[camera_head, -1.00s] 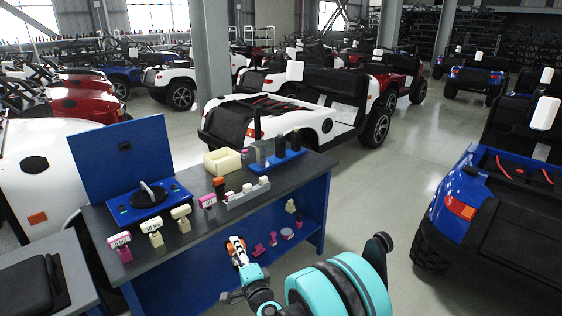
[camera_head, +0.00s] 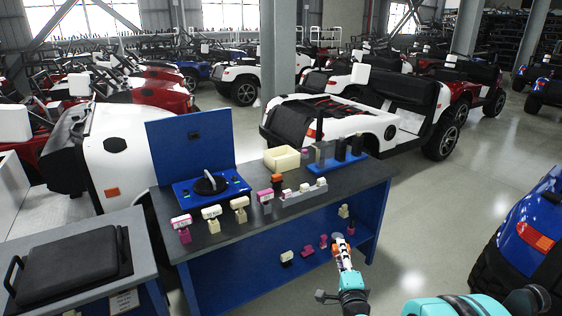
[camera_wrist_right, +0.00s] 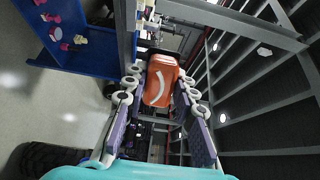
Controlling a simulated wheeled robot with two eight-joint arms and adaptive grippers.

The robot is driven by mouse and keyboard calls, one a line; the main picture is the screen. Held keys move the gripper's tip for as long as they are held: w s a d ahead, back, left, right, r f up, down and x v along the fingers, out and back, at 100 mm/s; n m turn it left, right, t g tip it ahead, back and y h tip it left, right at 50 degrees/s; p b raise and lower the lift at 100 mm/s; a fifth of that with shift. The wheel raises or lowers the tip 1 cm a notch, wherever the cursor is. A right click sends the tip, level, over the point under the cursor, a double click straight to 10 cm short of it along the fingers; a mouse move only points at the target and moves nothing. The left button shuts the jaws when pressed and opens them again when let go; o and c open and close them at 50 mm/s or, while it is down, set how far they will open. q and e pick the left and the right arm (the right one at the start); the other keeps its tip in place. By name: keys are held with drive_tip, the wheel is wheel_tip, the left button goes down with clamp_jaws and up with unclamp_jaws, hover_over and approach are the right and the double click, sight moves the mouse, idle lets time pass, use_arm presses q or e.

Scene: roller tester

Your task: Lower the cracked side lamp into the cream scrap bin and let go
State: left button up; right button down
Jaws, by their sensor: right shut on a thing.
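The cream scrap bin (camera_head: 282,160) is a small open box at the back of the dark bench top in the head view. My right gripper (camera_head: 341,252) is in front of the bench's right part, right of and below the bin in the picture. In the right wrist view my right gripper (camera_wrist_right: 158,95) is shut on an orange side lamp (camera_wrist_right: 161,78). A white curved mark, perhaps the crack, runs down the lamp's face. The lamp is held apart from the bin. In the head view the fingers mostly hide it. My left gripper is not in view.
On the bench (camera_head: 225,237) are a blue tester (camera_head: 208,188) with an upright panel, several tagged stands, a grey rack (camera_head: 303,194) and a blue tray (camera_head: 332,165) with dark blocks. A lower shelf holds magenta parts. A side table with a black case (camera_head: 70,268) stands left.

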drive_tip(key=m, duration=0.6)
drive_tip(key=shift+m, duration=0.8)
drive_tip(key=m, duration=0.4)
drive_tip(key=m, duration=0.5)
